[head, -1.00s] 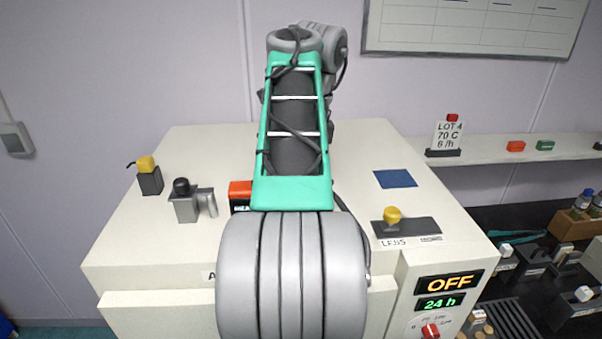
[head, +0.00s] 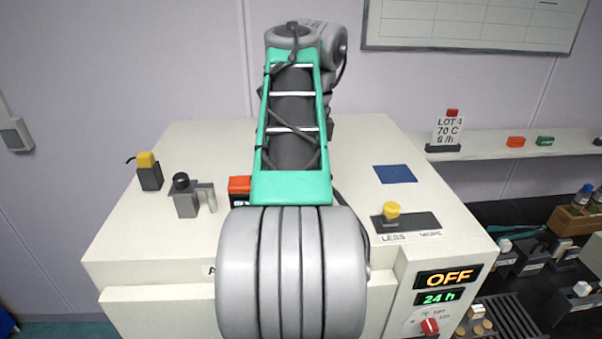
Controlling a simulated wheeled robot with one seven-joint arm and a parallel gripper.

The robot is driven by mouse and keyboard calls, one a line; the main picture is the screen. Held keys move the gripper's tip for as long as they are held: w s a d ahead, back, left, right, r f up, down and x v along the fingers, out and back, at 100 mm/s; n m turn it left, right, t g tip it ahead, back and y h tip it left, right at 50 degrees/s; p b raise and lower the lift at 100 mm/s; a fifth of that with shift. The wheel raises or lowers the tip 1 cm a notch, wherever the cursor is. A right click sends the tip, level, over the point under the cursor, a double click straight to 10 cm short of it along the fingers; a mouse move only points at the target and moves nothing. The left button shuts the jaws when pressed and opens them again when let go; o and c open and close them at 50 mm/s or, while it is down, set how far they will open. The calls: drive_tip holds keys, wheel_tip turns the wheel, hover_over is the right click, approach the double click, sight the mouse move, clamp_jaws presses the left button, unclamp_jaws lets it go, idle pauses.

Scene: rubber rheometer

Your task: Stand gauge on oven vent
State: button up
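The white oven (head: 350,160) fills the middle of the head view. On its top right, a dark slotted plate (head: 415,223) marked LESS and MORE bears a yellow knob (head: 391,210) near the LESS end; I take it to be the vent control, but cannot be sure. A blue square patch (head: 395,174) lies flat behind it. On the left stand a grey block with a black knob and side arm (head: 187,203) and a dark block with a yellow top (head: 148,177). A red-and-black labelled block (head: 240,186) is partly hidden by my arm. I cannot tell which is the gauge. My gripper is not visible.
The oven panel reads OFF (head: 450,277) and 24 h above a red dial knob (head: 429,325). A shelf (head: 490,149) at right holds a LOT 4 sign (head: 448,132) and small coloured blocks. A dark bench (head: 515,219) below is crowded. The oven's right rear top is mostly clear.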

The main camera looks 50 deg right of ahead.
drive_tip(key=shift+f+b, duration=0.35)
drive_tip(key=shift+f, duration=0.15)
drive_tip(key=o, duration=1.6)
wheel_tip(320, 180, up, 5)
drive_tip(key=p, duration=0.5)
drive_tip(key=shift+f, duration=0.1)
drive_tip(key=shift+r, duration=0.55)
